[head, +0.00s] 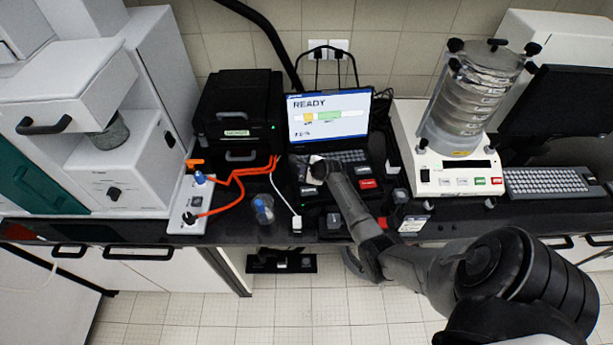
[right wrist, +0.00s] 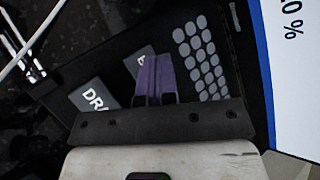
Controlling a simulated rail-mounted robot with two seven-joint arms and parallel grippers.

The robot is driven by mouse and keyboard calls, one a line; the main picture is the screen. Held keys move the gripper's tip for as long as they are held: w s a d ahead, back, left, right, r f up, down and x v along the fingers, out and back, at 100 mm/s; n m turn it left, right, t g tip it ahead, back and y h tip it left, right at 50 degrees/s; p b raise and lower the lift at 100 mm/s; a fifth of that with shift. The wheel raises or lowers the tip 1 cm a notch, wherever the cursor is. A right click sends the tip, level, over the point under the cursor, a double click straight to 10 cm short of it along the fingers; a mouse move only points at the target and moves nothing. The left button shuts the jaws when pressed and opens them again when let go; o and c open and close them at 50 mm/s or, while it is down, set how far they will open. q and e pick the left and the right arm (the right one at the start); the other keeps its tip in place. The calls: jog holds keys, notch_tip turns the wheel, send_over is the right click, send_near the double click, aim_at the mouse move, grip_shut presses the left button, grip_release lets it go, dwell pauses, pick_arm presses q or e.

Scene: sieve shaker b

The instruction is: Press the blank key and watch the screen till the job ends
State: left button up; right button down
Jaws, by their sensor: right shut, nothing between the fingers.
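In the right wrist view the edge of the screen (right wrist: 297,60) shows "0 %". I cannot tell whether the fingertips touch a key. My left gripper is not in view.
A sieve shaker (head: 468,98) stands right of the laptop, and a black printer-like box (head: 237,108) left of it. Orange cables (head: 250,172) and a clear cup (head: 263,209) lie near the front left.

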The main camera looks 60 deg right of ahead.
jog(key=shift+f, duration=0.25)
dwell(0.3)
jog(key=shift+f, duration=0.5)
dwell(0.6)
jog(key=shift+r+p, duration=0.75)
jog(key=shift+r, duration=0.2)
